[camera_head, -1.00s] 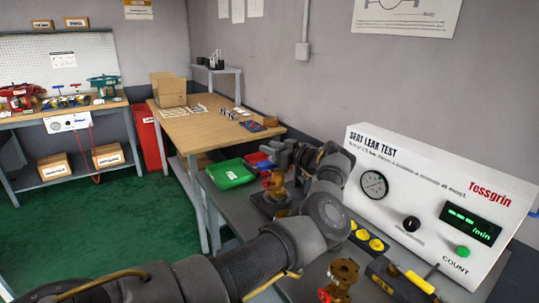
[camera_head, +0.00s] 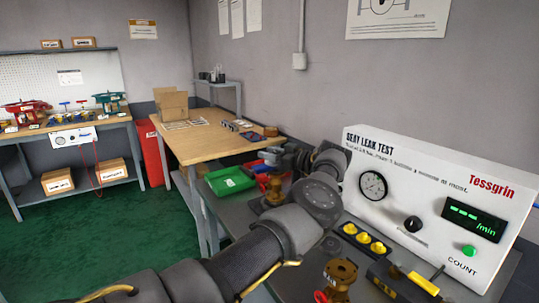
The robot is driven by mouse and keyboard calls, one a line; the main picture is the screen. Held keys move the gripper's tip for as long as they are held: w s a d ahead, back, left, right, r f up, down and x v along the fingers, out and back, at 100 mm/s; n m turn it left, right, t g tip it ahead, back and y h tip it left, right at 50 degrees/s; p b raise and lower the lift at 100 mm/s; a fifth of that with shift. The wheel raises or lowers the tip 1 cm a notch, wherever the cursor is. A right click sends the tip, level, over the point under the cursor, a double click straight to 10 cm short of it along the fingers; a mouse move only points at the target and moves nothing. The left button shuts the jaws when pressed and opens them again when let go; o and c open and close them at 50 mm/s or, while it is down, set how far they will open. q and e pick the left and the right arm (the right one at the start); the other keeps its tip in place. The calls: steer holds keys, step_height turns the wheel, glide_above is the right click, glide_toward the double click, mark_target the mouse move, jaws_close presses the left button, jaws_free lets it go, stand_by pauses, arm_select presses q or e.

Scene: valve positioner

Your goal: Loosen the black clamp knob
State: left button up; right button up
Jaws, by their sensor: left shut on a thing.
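My left arm comes in from the lower left and crosses the grey bench (camera_head: 385,270). My left gripper (camera_head: 280,160) is at the back of the bench, just above and behind a brass valve body (camera_head: 273,192). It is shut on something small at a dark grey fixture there. This fits the black clamp knob, but the fingers and wrist hide most of it and I cannot make out its shape. The lower part of the valve is partly behind my arm. My right gripper is not in view.
The white seat leak test box (camera_head: 430,190), with its gauge and a black dial, stands right of my wrist. A green tray (camera_head: 230,181) lies left of the valve. Yellow parts (camera_head: 363,238) and a brass flanged part (camera_head: 340,272) are near the front.

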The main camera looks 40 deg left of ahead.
arm_select(q)
steer(key=shift+d+f, duration=0.1)
stand_by(0.6)
steer(key=o, duration=0.9)
steer(key=shift+d, duration=0.1)
steer(key=shift+o, duration=0.2)
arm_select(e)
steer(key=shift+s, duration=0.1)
arm_select(q)
steer(key=shift+r, duration=0.3)
step_height(320, 180, up, 3)
steer(key=shift+s+d+r, duration=0.1)
steer(key=shift+d+r, duration=0.05)
steer(key=s+d+r+b, duration=0.2)
steer(key=s+d+r, duration=0.6)
steer(key=s+r, duration=0.1)
steer(key=shift+s+r, duration=0.15)
steer(key=shift+s, duration=0.75)
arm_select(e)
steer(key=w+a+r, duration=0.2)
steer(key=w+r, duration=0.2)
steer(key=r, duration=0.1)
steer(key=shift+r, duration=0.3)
arm_select(q)
steer(key=shift+d, duration=0.1)
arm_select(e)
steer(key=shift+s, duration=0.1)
